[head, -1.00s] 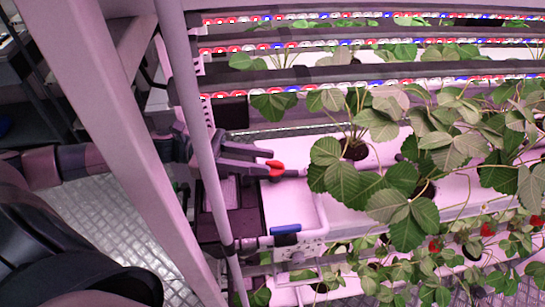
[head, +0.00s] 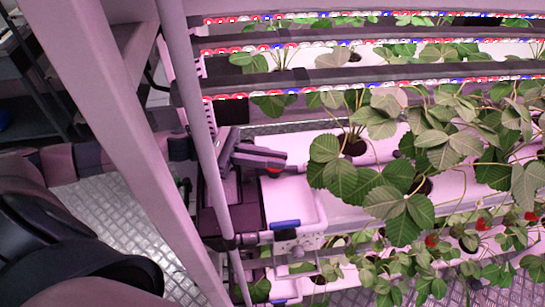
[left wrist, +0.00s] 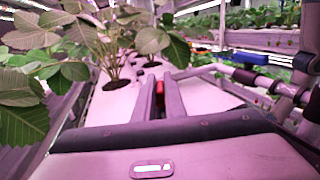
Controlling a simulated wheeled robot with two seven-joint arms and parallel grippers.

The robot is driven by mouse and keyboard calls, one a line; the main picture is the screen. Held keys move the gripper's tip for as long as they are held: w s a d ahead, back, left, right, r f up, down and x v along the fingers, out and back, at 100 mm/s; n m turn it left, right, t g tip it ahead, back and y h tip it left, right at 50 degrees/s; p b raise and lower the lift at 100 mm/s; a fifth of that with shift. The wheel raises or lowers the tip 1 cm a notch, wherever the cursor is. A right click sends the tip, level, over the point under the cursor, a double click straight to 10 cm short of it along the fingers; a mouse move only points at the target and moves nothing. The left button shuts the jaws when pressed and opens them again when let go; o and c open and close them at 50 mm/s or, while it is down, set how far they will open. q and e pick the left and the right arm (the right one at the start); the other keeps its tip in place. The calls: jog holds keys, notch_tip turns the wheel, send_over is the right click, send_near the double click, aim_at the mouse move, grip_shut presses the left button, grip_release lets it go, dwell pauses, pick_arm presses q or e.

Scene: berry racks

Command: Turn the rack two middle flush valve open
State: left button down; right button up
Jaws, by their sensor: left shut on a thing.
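The middle flush valve's red handle (head: 274,170) shows as a small red patch at the tip of my left gripper (head: 272,160), by the left end of the white trough. The rest of the handle is hidden by the fingers. In the left wrist view the red handle (left wrist: 160,88) sits between the two fingers of my left gripper (left wrist: 160,86), which are shut on it. I cannot tell the handle's exact angle. My right gripper is in neither view.
A blue valve handle (head: 285,225) is on the pipe below. A rack post (head: 208,150) stands left of the gripper, close to my arm. Strawberry plants (head: 385,180) with broad leaves fill the trough to the right. Light strips (head: 370,88) run above.

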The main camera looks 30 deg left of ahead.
pick_arm(q)
jog(key=shift+f+n+t, duration=0.1)
jog(key=shift+n+t, duration=0.2)
jog(key=shift+t, duration=0.1)
jog(key=shift+s+n+t+y, duration=0.1)
jog(key=shift+n+t+y, duration=0.2)
jog(key=shift+t+y, duration=0.15)
jog(key=shift+d+n+t+y, duration=0.1)
jog(key=shift+n+t+y, duration=0.65)
jog(key=shift+n+t, duration=0.6)
jog(key=shift+t+y, duration=0.3)
jog(key=shift+t, duration=0.2)
jog(key=c, duration=1.8)
grip_release()
